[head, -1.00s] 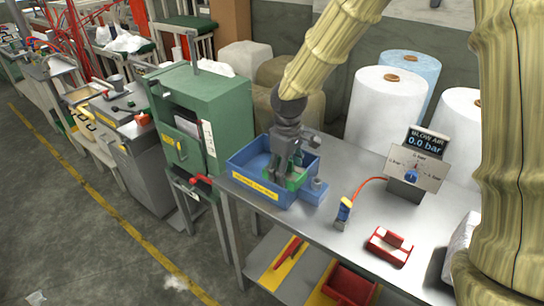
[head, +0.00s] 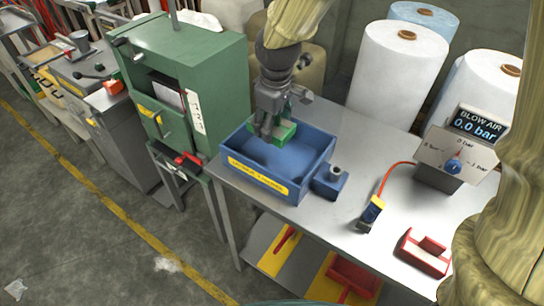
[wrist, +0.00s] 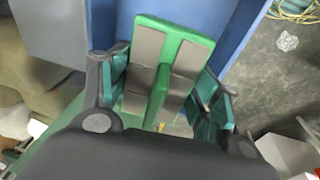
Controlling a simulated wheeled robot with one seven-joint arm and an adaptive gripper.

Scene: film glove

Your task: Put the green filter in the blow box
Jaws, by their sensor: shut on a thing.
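The green filter (head: 286,132) is held by my gripper (head: 274,122), at the back part of the blue blow box (head: 240,184) in the head view. The box has a yellow label on its front and an open top. The filter appears raised above the box floor; whether it touches the back wall I cannot tell. In the wrist view the filter (wrist: 161,98) is a green frame with grey faces between the fingers (wrist: 162,105), and blue of the box (wrist: 188,10) shows beyond it.
A blow air gauge (head: 455,160) reads 0.0 bar. A blue and yellow nozzle (head: 371,213) on a red hose and a red holder (head: 425,252) lie on the grey table. A green cabinet (head: 215,75) stands left. White rolls (head: 397,75) stand behind.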

